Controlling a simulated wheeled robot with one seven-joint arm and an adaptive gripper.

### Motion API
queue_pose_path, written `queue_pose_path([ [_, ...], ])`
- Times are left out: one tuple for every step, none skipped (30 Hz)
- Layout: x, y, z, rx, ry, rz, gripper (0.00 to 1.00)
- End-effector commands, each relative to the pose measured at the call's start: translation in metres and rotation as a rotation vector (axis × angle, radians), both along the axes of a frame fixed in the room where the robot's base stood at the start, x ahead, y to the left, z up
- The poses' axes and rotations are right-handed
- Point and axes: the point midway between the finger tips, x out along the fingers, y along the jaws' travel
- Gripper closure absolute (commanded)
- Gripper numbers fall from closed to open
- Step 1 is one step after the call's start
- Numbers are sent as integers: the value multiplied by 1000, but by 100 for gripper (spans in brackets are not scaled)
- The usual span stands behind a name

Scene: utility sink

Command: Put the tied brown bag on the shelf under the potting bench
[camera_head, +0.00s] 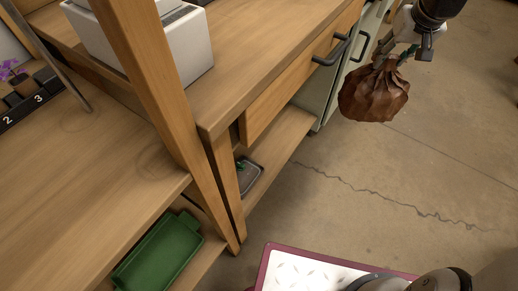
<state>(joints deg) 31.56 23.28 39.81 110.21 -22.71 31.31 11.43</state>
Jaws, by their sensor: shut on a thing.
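The tied brown bag (374,97) hangs in the air at the upper right, over the concrete floor. My gripper (390,58) is shut on its gathered top, and the bag hangs below the fingers. Wooden benches stand at the left and middle; I cannot tell which is the potting bench. A low shelf (284,138) shows under the middle bench's drawer, with a dark tray (249,176) holding something green at its near end. Another low shelf (207,258) under the left bench holds a green tray (160,254). The bag is apart from both shelves.
A wooden post (151,75) rises between the benches. A white box (160,43) sits on top. The cracked floor (400,180) is clear.

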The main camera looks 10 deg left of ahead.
Motion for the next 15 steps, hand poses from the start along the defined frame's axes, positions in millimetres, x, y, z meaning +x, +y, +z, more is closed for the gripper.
queue_pose_path([
  [8,2,-9,3,-6,19,100],
  [12,4,-12,4,-7,33,100],
  [18,6,-17,6,-8,56,100],
  [23,9,-22,7,-8,77,100],
  [28,11,-27,9,-8,96,100],
  [36,14,-32,11,-9,123,100],
  [41,16,-35,12,-10,146,100],
  [46,19,-39,14,-11,167,100],
  [53,22,-45,16,-13,198,100],
  [59,25,-49,17,-13,222,100],
  [64,28,-53,19,-14,246,100],
  [72,32,-60,21,-15,277,100],
  [77,35,-65,23,-16,301,100],
  [82,37,-70,23,-18,324,100],
  [89,41,-76,24,-20,356,100],
])
